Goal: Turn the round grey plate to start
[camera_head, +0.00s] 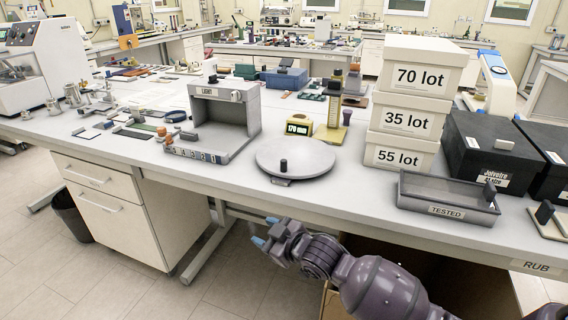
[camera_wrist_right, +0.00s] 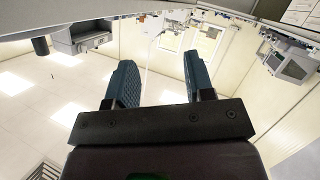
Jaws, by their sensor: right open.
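The round grey plate (camera_head: 306,160) lies flat near the front edge of the table in the head view, with a short dark upright knob (camera_head: 283,166) near its front left part. My right gripper (camera_head: 264,231) is below and in front of the table edge, lower than the plate and apart from it. Its two blue-tipped fingers are spread and empty. They also show apart in the right wrist view (camera_wrist_right: 158,85), with nothing between them. My left gripper is not in view.
A grey light box (camera_head: 226,112) stands left of the plate, a yellow gauge (camera_head: 300,125) behind it. White lot boxes (camera_head: 405,120) and a dark TESTED tray (camera_head: 445,198) are to the right. The table's front edge lies between my right gripper and the plate.

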